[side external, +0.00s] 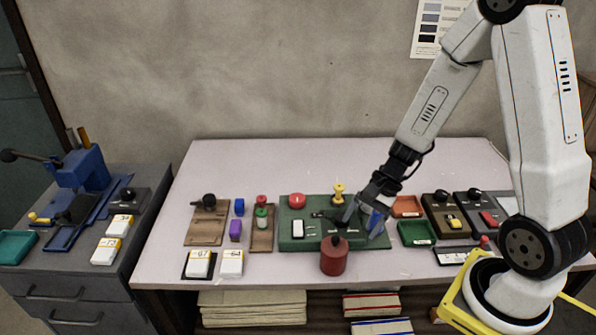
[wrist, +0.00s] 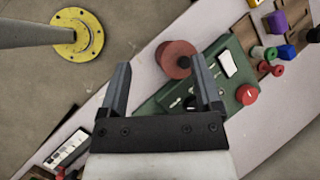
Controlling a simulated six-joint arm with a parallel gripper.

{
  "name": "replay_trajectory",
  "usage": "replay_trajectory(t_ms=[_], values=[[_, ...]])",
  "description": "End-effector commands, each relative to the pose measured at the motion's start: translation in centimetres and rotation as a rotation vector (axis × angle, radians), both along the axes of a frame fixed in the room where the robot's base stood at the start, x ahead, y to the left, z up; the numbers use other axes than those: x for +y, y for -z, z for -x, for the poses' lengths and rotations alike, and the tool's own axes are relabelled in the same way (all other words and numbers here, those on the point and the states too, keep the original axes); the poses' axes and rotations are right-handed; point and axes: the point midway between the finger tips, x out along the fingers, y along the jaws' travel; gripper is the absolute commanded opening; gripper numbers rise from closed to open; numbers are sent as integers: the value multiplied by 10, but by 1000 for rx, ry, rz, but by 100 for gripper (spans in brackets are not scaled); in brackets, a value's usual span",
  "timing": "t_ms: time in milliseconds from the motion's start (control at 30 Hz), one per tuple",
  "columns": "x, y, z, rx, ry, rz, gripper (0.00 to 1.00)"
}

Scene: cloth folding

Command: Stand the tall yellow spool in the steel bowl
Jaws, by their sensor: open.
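A small yellow spool-shaped piece (side external: 338,193) stands upright at the back of the green board (side external: 290,243). I cannot tell that it is the tall spool. I make out no steel bowl in either view. My gripper (side external: 362,222) is open over the right part of the green board, in front of and to the right of the yellow piece. In the wrist view my gripper (wrist: 160,64) shows two spread fingers with nothing held. A red cylinder with a dark knob (wrist: 172,52) shows beyond the fingertips, near the right one.
The red cylinder (side external: 333,260) stands at the table's front edge. A red round knob (side external: 297,200) and a white block (side external: 298,229) are on the board. Green (side external: 416,232) and orange (side external: 407,206) trays lie to the right. The back of the table is clear.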

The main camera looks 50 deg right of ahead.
Motion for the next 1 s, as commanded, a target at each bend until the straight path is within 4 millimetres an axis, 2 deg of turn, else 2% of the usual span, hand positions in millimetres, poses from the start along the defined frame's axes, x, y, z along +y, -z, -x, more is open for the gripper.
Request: replay_trajectory(t_ms=[233, 600, 800, 1000], values=[[12, -16, 19, -108, -449, 269, 83], [23, -48, 16, -361, -1032, 616, 83], [29, -58, 12, -444, -1177, 699, 83], [30, -59, 12, -456, -1200, 712, 83]])
